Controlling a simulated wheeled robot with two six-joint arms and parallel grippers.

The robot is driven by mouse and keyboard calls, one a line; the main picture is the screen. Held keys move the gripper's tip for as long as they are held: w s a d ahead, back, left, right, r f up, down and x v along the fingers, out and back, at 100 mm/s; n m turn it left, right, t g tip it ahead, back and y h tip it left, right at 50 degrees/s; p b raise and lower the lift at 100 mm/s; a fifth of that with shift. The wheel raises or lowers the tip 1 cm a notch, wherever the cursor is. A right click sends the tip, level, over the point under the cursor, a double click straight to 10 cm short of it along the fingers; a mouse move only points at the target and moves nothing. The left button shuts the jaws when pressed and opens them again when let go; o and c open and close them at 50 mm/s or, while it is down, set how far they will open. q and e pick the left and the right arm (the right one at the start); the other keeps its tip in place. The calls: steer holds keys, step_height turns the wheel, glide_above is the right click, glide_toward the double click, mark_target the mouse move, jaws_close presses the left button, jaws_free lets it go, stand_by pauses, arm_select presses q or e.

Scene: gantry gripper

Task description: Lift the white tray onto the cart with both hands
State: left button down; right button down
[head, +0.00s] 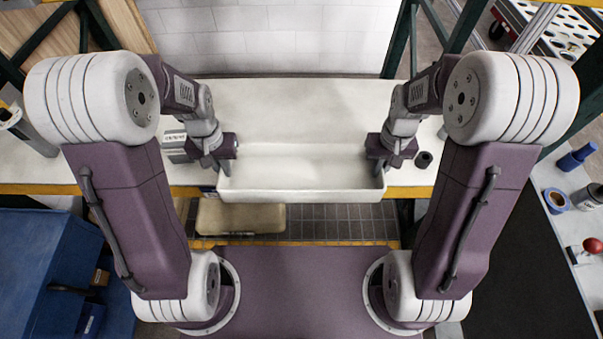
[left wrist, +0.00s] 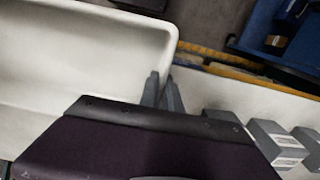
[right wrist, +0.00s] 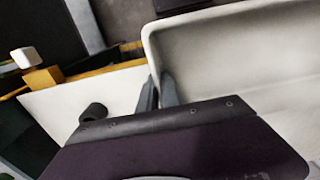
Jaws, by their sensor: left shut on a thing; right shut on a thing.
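The white tray (head: 300,196) is a long, shallow, empty trough, lying level across the front of the white worktop in the head view. Its front wall covers part of the yellow edge. I cannot tell whether its base touches the worktop. My left gripper (head: 220,167) is shut on the tray's left end wall; the left wrist view shows its fingers (left wrist: 161,90) at the rim. My right gripper (head: 379,167) is shut on the right end wall, with its fingers (right wrist: 158,92) at the rim in the right wrist view. I cannot make out which thing is the cart.
Grey boxes (head: 174,146) stand left of my left gripper. A dark round cup (head: 424,159) stands right of my right gripper. The worktop (head: 300,105) behind the tray is clear. A blue cabinet (head: 40,265) is at left; a side bench with a blue tape roll (head: 556,200) is at right.

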arm_select(q)
steer(key=shift+r, duration=0.1)
arm_select(e)
steer(key=shift+r, duration=0.1)
stand_by(0.7)
